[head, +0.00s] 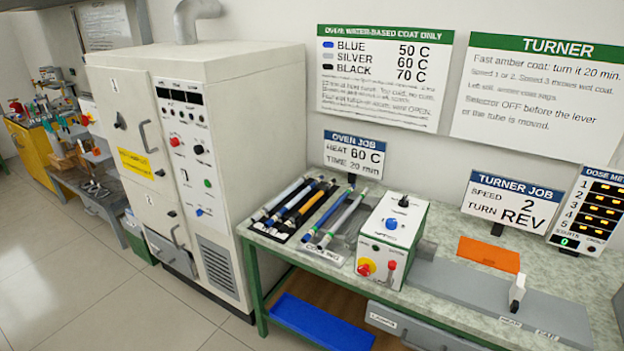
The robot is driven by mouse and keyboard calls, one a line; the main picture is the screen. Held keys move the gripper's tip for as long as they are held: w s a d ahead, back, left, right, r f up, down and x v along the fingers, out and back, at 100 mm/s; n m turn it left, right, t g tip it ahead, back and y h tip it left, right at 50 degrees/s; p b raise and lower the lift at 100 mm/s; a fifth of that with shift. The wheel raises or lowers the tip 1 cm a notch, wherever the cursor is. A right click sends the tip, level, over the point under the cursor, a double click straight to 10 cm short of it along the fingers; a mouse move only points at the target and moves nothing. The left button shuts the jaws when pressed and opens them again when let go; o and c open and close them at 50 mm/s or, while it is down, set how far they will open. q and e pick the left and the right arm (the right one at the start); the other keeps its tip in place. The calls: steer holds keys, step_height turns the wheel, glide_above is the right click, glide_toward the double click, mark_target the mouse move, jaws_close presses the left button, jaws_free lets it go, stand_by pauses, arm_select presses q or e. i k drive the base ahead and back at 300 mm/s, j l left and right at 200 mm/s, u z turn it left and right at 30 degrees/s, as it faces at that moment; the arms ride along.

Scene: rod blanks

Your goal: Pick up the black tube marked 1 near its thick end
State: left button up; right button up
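Several slim tubes lie side by side on a dark rack (283,237) at the left end of the bench. Dark tubes (292,204) lie among paler and blue ones in the left and middle part of the row. No number can be read on any tube, so I cannot tell which is marked 1, nor which end is thick. A pale tube (343,219) with a green end lies at the right of the row. Neither of my grippers is in view.
A tall beige oven (250,130) stands left of the bench (454,270). A control box (393,235) with a blue knob stands right of the tubes. Signs stand behind.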

mark_target(283, 229)
steer(key=i, duration=0.45)
steer(key=j+z, duration=0.2)
steer(key=z, duration=0.15)
steer(key=i+j+z, duration=0.1)
steer(key=z, duration=0.25)
steer(key=j+z, duration=0.55)
steer(key=j, duration=0.3)
steer(key=k+j+z, duration=0.2)
steer(key=j, duration=0.3)
